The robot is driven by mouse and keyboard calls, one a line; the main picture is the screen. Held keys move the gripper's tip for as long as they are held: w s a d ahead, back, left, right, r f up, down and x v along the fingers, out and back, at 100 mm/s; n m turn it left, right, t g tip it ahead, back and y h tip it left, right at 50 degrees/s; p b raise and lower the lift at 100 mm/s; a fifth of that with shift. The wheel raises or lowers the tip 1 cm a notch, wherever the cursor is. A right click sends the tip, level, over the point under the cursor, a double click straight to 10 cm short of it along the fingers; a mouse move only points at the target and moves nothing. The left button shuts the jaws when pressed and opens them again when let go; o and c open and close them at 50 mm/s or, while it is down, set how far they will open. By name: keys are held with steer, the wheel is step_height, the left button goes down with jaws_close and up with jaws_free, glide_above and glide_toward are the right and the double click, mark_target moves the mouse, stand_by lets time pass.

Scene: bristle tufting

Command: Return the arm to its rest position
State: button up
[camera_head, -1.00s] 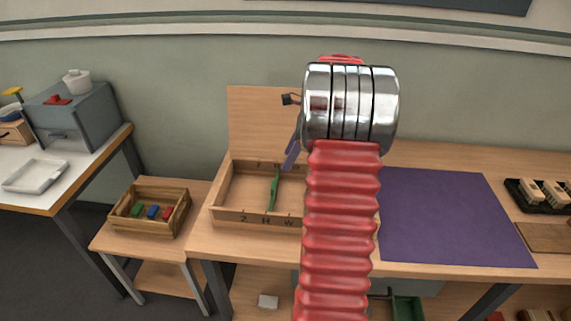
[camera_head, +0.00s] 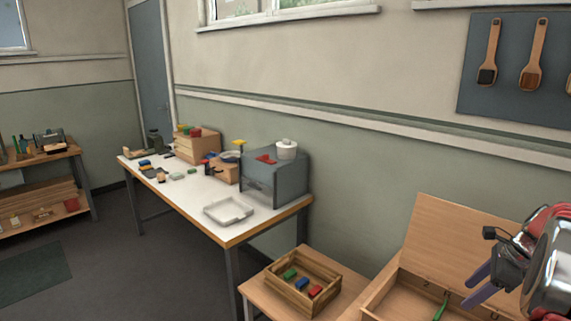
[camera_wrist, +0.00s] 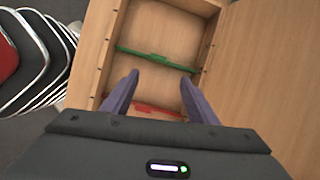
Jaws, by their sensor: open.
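My gripper (camera_head: 483,285) is at the right edge of the head view, over the open wooden box. Its purple fingers are apart with nothing between them. In the wrist view my gripper (camera_wrist: 152,97) shows both fingers spread above the box. The wooden box (camera_head: 384,289) has a raised lid (camera_head: 455,240) behind it. A green divider (camera_head: 441,306) lies across it, and the wrist view also shows a red strip (camera_wrist: 150,109) inside, partly hidden by my gripper. Most of my arm is outside the head view.
A wooden crate (camera_head: 333,280) with small coloured blocks stands on a low table left of the box. A white table (camera_head: 190,190) holds a grey cabinet (camera_head: 276,180) and a white tray (camera_head: 228,211). Brushes hang on a wall board (camera_head: 510,85). The floor (camera_head: 120,260) is open at left.

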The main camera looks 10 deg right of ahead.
steer(key=s+a+f+n, duration=0.2)
steer(key=s+f+n, duration=0.1)
steer(key=n, duration=0.1)
steer(key=s+a+r+n, duration=0.4)
steer(key=a+n, duration=0.3)
steer(key=a, duration=0.6)
steer(key=s+a+r+n+t+h, duration=0.1)
steer(key=s+a+r+n, duration=0.3)
steer(key=a+n, duration=0.4)
steer(key=s+a+r+n+t+h, duration=0.1)
steer(key=s+a+r+n, duration=0.2)
steer(key=a, duration=1.6)
steer(key=s+n, duration=0.1)
steer(key=n, duration=0.3)
steer(key=shift+s+a+r+n, duration=0.15)
steer(key=shift+s+r+n, duration=0.1)
steer(key=shift+r+n, duration=0.15)
